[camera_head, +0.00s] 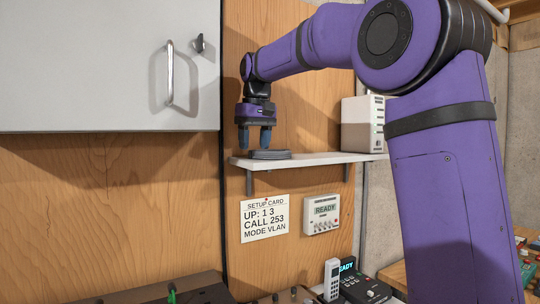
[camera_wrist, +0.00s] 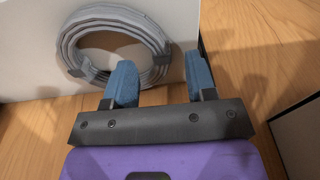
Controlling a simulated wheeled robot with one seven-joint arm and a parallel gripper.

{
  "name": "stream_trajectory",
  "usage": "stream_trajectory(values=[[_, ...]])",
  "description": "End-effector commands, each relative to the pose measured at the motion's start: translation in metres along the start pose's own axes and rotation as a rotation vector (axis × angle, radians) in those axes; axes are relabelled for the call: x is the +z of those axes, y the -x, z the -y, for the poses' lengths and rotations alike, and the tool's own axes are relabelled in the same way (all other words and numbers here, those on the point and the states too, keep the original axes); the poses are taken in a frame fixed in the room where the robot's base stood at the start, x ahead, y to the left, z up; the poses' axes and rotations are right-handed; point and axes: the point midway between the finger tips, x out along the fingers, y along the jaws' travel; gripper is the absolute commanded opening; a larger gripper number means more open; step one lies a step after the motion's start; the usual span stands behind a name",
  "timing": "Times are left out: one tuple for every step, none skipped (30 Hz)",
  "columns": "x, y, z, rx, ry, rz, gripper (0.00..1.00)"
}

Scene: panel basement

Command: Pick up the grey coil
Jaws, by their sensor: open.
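The grey coil (camera_head: 270,154) lies flat on a white wall shelf (camera_head: 312,160) near its left end. In the wrist view the coil (camera_wrist: 75,42) shows as a ring of grey cable with dark ties, at the upper left. My gripper (camera_head: 254,149) is open, its blue fingers pointing down at the coil's left side in the head view. The left finger overlaps the coil's near right edge in the picture. Whether it touches the coil I cannot tell.
A white box (camera_head: 363,124) stands farther right on the shelf. A grey cabinet (camera_head: 110,65) hangs at the left. A handset (camera_head: 332,280) and other devices stand below.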

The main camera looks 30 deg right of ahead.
Motion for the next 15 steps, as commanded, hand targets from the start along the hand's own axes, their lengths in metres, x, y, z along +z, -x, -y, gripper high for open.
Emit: stream_trajectory(values=[[0.000, -0.007, 0.000, 0.000, 0.000, 0.002, 0.51], [0.000, -0.010, 0.000, 0.000, 0.001, 0.002, 0.51], [0.000, -0.013, 0.000, 0.000, 0.001, 0.000, 0.51], [0.000, -0.015, 0.000, 0.000, 0.001, 0.000, 0.51], [0.000, -0.017, 0.000, 0.000, 0.001, 0.000, 0.51], [0.000, -0.018, 0.000, 0.000, 0.000, 0.000, 0.51], [0.000, -0.018, 0.000, 0.000, 0.000, 0.000, 0.51], [0.000, -0.019, 0.000, 0.000, 0.000, 0.000, 0.51], [0.000, -0.019, 0.000, 0.000, 0.000, 0.000, 0.51], [0.000, -0.018, 0.000, 0.000, 0.000, 0.000, 0.51], [0.000, -0.018, 0.000, 0.000, 0.000, 0.000, 0.51], [0.000, -0.018, 0.000, 0.000, 0.000, -0.001, 0.51], [0.000, -0.018, 0.000, 0.000, 0.000, -0.001, 0.49], [0.000, -0.018, 0.000, 0.000, 0.000, -0.001, 0.42], [0.000, -0.018, 0.000, 0.000, 0.000, -0.001, 0.33]])
